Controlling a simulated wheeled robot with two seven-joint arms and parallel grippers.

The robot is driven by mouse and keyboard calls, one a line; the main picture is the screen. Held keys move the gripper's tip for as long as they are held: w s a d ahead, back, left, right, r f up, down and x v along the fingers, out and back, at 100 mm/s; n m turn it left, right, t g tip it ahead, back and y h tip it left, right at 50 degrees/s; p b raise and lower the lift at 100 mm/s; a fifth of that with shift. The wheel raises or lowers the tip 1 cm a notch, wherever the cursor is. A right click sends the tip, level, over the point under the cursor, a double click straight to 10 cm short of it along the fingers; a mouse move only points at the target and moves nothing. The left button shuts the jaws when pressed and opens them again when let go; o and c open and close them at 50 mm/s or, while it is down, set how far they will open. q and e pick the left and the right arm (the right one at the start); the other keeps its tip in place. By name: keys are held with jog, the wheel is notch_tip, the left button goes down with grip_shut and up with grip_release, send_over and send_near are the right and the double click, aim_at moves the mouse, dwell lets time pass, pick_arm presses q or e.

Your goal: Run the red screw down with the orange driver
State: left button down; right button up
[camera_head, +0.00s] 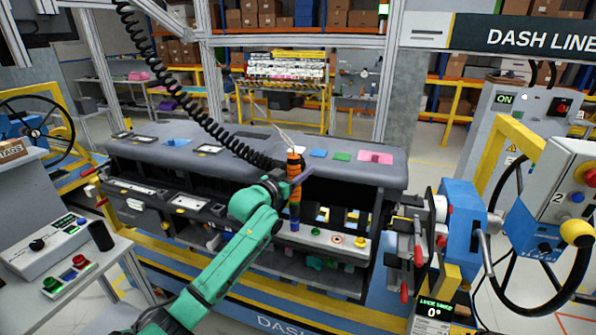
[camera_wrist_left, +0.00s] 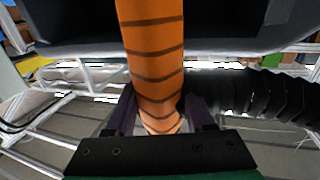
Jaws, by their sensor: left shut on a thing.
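The orange driver (camera_head: 294,166) hangs upright on a black coiled cord, with dark bands around its body and a blue lower end. My left gripper (camera_head: 296,183), on the green arm, is shut on its body. The driver's lower end is over or at the pale panel strip (camera_head: 318,237) of the dashboard module; contact cannot be told. In the left wrist view the driver (camera_wrist_left: 153,50) runs between the purple fingers. My right gripper is not in view.
The grey dashboard module (camera_head: 225,140) fills the middle, with open bays below its top. A blue clamp unit with red handles (camera_head: 461,225) stands at its right end. The black coiled cord (camera_head: 190,102) slants down to the driver. A control box (camera_head: 45,245) stands at left.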

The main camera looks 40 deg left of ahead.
aim_at(297, 154)
pick_arm(q)
jog(key=shift+d+f, duration=0.1)
jog(key=shift+w+r+p, duration=0.2)
jog(key=shift+r+p, duration=0.7)
jog(key=shift+p, duration=0.1)
jog(key=shift+s+r+p, duration=0.1)
jog(key=shift+r+p, duration=0.5)
jog(key=shift+r, duration=1.5)
